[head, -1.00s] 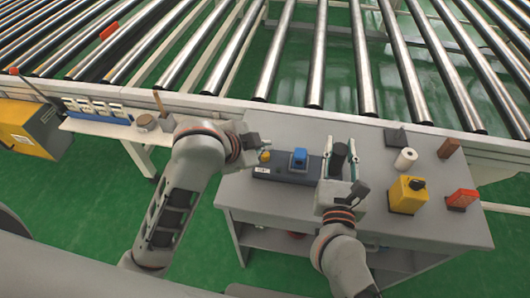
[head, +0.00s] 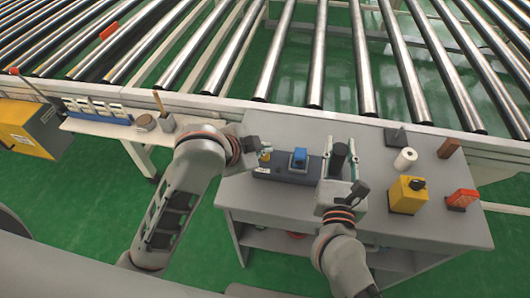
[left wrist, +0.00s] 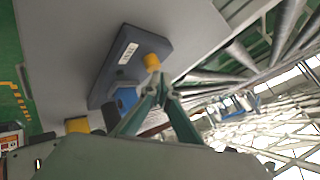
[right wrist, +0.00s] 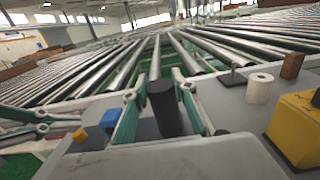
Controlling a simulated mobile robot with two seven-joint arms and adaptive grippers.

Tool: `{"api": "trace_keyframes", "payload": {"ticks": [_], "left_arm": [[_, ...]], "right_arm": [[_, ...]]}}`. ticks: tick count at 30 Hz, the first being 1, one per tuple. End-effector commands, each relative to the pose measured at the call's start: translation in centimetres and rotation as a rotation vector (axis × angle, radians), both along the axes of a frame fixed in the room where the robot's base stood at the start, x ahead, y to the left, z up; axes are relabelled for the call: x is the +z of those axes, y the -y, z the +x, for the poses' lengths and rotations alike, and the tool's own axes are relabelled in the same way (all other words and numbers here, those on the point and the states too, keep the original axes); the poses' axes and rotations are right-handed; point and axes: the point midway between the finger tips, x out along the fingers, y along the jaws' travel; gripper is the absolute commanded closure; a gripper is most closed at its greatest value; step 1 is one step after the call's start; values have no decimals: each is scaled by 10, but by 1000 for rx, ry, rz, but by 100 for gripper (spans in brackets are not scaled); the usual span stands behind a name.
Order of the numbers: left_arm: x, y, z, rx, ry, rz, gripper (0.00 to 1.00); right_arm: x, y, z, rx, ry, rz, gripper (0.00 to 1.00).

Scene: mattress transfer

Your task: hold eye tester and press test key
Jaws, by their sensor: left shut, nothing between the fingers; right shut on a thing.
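The eye tester (head: 283,173) is a dark grey-blue base with a white label, lying on the grey table. It carries a yellow key (left wrist: 152,62) and a blue block (head: 299,157). A black cylinder (right wrist: 164,108) rises at its right end. My right gripper (head: 338,162) is shut around this black cylinder, with a finger on either side. My left gripper (left wrist: 161,77) is shut and empty, its tips together right by the yellow key. I cannot tell whether they touch it. The cylinder's foot is hidden.
On the table to the right stand a yellow box with a black knob (head: 408,195), a red block (head: 462,199), a white roll (head: 405,159) and a brown block (head: 448,148). The roller conveyor (head: 270,60) runs behind.

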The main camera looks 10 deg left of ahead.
Motion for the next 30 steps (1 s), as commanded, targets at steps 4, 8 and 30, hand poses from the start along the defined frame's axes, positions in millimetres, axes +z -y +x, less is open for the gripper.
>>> {"api": "trace_keyframes", "payload": {"ticks": [4, 8, 30], "left_arm": [[-2, 0, 0, 1, 0, 1, 100], [-3, 0, 0, 1, -1, 1, 100], [-11, 0, 0, 0, -2, 1, 100]], "right_arm": [[2, 0, 0, 0, 4, 2, 100], [2, 0, 0, 0, 4, 2, 100], [2, 0, 0, 0, 4, 3, 100]]}}
